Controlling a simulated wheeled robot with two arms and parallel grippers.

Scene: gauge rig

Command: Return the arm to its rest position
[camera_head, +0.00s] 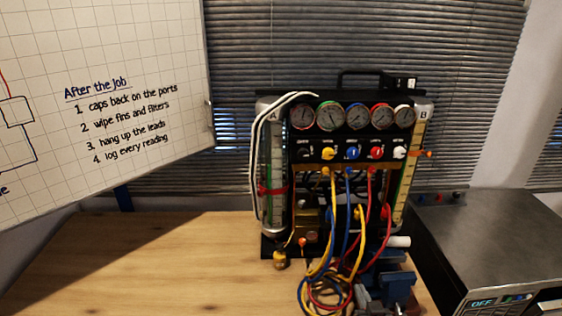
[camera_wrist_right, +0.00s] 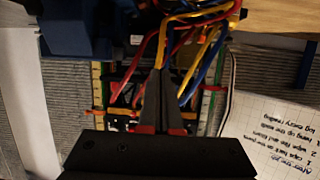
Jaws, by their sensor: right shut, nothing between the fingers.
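My right gripper (camera_wrist_right: 159,72) shows in the right wrist view. Its two dark fingers meet at the tips, shut with nothing between them, in front of the gauge rig's hoses in that picture. Whether the fingers touch a hose I cannot tell. I cannot make out the right gripper in the head view. My left gripper is in neither view. The gauge rig (camera_head: 345,180) stands upright on the wooden bench (camera_head: 130,265), with a row of round gauges, coloured knobs and a tube column on each side.
Yellow, blue and red hoses (camera_head: 325,290) hang in loops at the rig's front. A blue vise (camera_head: 398,285) stands at its lower right. A grey metal box (camera_head: 490,240) with a display is at right. A whiteboard (camera_head: 110,140) is at left. The bench's left part is clear.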

